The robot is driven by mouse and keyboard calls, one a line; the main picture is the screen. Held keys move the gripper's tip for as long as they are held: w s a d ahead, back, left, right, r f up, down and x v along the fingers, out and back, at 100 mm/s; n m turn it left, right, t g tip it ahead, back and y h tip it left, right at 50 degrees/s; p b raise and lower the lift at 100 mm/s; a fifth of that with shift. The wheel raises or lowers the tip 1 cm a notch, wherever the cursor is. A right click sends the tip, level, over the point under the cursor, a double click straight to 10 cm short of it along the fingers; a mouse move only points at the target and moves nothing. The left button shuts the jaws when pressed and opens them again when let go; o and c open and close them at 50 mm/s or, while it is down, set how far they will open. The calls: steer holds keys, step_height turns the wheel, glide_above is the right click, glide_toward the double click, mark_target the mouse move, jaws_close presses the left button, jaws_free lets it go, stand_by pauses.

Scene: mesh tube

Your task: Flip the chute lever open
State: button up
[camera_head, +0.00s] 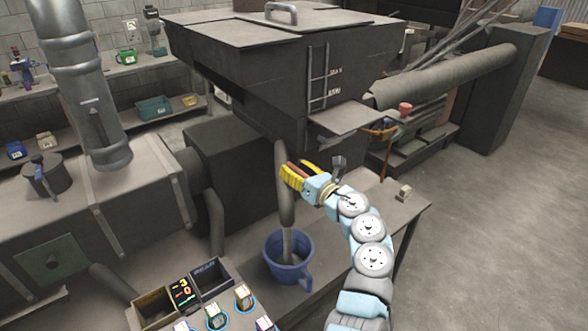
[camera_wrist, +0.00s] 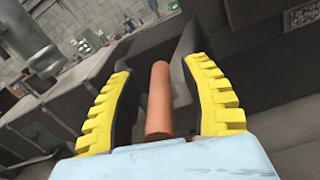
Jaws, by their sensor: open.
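The chute (camera_head: 283,190) is a dark pipe that hangs from under the hopper, above a blue mug. My gripper (camera_head: 289,174) is at the chute's right side, its yellow fingers pointing left. In the wrist view the two yellow fingers (camera_wrist: 168,95) are spread apart. An orange-brown cylinder (camera_wrist: 160,100), which looks like the lever's handle, lies lengthwise between them, with clear gaps on both sides. Its near end meets the edge of my palm in the picture; whether they touch I cannot tell. The lever's joint with the chute is hidden.
The blue mug (camera_head: 288,262) stands on the bench below the chute. The large dark hopper (camera_head: 280,75) hangs over my gripper. Open bins (camera_head: 210,281) and a few labelled jars (camera_head: 243,298) are at the front. A red knob (camera_head: 405,108) sits at the right.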

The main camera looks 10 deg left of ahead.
steer(key=v, duration=1.2)
stand_by(0.4)
